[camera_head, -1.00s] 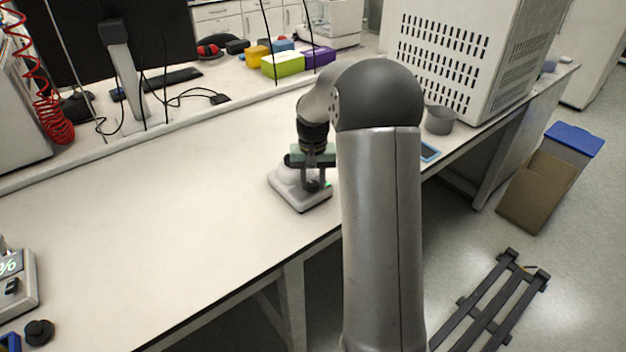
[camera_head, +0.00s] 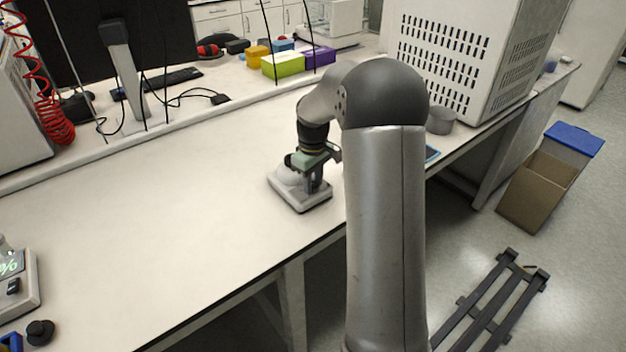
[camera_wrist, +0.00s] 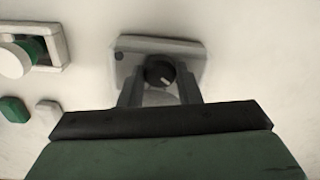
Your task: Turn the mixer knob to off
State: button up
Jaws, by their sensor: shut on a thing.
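The mixer (camera_head: 302,200) is a small white device on the bench, below my gripper in the head view. In the wrist view its grey-white body (camera_wrist: 193,47) shows around the knob. The mixer knob (camera_wrist: 160,71) is round and black with a light pointer mark, and it lies between my two fingers. My gripper (camera_wrist: 160,88) points down at the mixer and is shut on the knob. In the head view my gripper (camera_head: 313,184) hides the knob.
In the wrist view a second white device with a green part (camera_wrist: 35,48) lies at upper left. In the head view a large white vented cabinet (camera_head: 455,60) stands behind my arm.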

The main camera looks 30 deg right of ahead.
aim_at(313, 184)
jog(key=shift+r+n, duration=0.1)
jog(key=shift+n, duration=0.4)
jog(key=o, duration=0.7)
notch_tip(313, 184, up, 17)
jog(key=shift+r, duration=0.15)
dwell(0.5)
